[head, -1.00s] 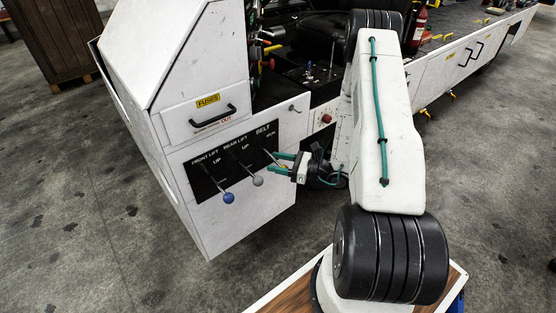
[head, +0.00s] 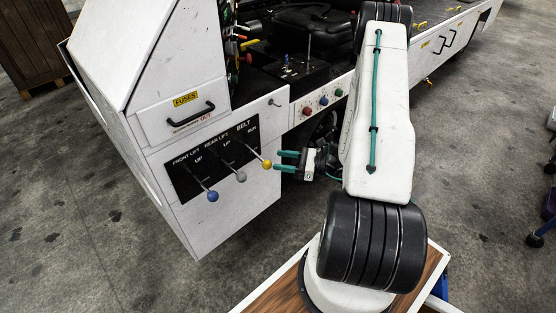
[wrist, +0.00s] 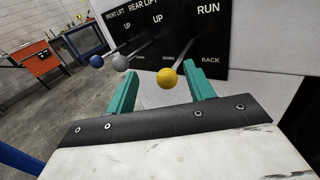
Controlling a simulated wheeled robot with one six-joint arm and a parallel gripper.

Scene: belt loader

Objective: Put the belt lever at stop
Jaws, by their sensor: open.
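The belt lever with its yellow knob (head: 266,165) is the rightmost of three levers on a black panel (head: 186,190). Its rod slants down and right out of the panel, below the words BELT and RUN. In the wrist view the yellow knob (wrist: 168,77) appears between the two green fingers, with RUN above right and BACK below right. No stop mark can be read, and the lever's exact setting is unclear. My gripper (head: 279,160) is open and empty, its fingertips just right of the knob and pointing at it, apparently apart from it.
The grey-knobbed rear lift lever (head: 241,176) and the blue-knobbed front lift lever (head: 212,196) stand close left of the belt lever. A drawer handle (head: 191,114) juts out above. Colored buttons (head: 323,100) sit to the right. The floor before the panel is clear.

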